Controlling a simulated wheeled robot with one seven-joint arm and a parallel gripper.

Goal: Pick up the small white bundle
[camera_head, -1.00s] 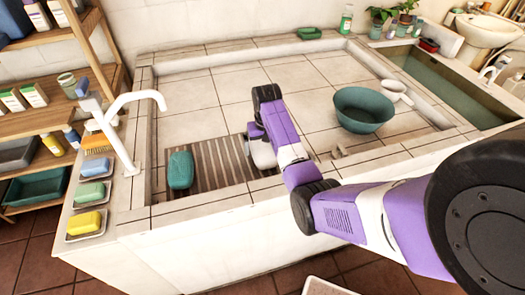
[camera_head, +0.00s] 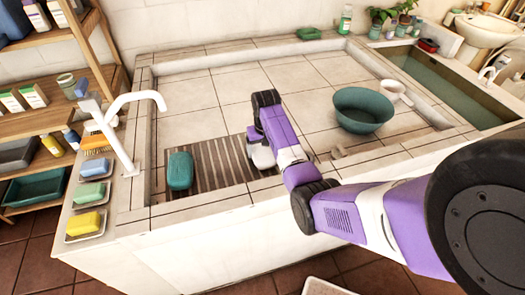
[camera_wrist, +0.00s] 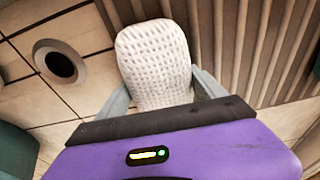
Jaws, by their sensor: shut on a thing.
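The small white bundle (camera_wrist: 155,62) has a woven, knobbly surface and fills the space between the two grey fingers of my gripper (camera_wrist: 160,84) in the wrist view. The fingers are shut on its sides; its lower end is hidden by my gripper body. In the head view the bundle (camera_head: 263,157) shows as a pale shape partly behind my purple wrist, at the right end of the brown slatted mat (camera_head: 210,165). I cannot tell whether it touches the mat or is just above it.
A teal block (camera_head: 180,171) lies on the mat's left end. A white tap (camera_head: 122,135) rises at the left edge. A drain hole (camera_wrist: 60,64) shows in the wrist view.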

